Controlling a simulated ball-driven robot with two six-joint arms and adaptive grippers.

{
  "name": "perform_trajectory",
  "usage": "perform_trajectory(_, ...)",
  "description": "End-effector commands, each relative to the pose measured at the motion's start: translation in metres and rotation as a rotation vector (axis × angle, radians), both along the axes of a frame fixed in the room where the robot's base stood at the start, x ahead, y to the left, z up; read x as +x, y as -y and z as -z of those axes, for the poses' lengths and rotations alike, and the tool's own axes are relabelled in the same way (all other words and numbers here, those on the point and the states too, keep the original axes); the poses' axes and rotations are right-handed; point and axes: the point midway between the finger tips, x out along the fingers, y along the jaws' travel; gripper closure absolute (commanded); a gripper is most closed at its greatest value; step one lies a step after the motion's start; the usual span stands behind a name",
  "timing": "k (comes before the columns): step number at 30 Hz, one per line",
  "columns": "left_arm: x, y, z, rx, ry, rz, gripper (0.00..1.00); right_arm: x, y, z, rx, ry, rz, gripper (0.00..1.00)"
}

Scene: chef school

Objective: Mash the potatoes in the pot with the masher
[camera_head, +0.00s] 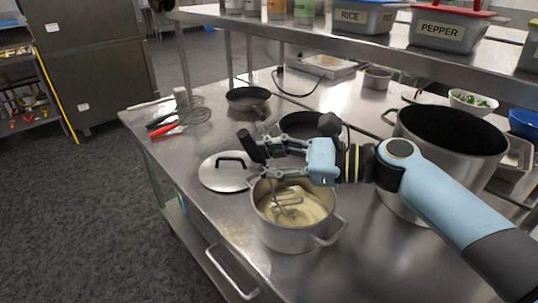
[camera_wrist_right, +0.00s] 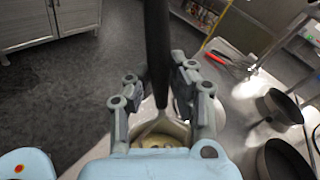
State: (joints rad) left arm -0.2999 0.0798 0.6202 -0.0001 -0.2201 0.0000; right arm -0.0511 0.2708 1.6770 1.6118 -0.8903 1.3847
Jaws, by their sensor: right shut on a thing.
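The pot (camera_head: 281,236) is a small steel pot with two handles, standing near the front edge of the steel table. Pale yellow potato (camera_head: 309,211) lies inside it. The masher has a black handle (camera_head: 250,146) and a wire head (camera_head: 288,201), which is down in the pot at the potato. My right gripper (camera_head: 262,161) is above the pot, shut on the masher. In the right wrist view the masher's dark handle (camera_wrist_right: 157,50) rises between the fingers, and part of the potato (camera_wrist_right: 158,141) shows below. My left gripper is not in view.
A lid (camera_head: 224,181) lies left of the pot. Dark pans (camera_head: 248,97) and whisks (camera_head: 187,114) lie farther back. A shelf with a PEPPER bin (camera_head: 440,30) runs above the table's back.

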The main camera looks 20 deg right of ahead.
Motion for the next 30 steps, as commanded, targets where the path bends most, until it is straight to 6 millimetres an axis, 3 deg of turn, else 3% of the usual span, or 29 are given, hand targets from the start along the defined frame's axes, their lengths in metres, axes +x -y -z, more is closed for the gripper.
perform_trajectory(8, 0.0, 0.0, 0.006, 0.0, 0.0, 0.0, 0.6, 0.0, 0.0, 0.007, 0.0, 0.0, 0.0, 1.0)
perform_trajectory(24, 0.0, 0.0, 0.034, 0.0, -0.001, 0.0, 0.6, 0.0, 0.0, 0.044, 0.0, 0.0, 0.0, 1.0)
perform_trajectory(30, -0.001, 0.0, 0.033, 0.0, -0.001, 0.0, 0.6, 0.0, 0.0, 0.044, -0.001, 0.001, 0.0, 1.0)
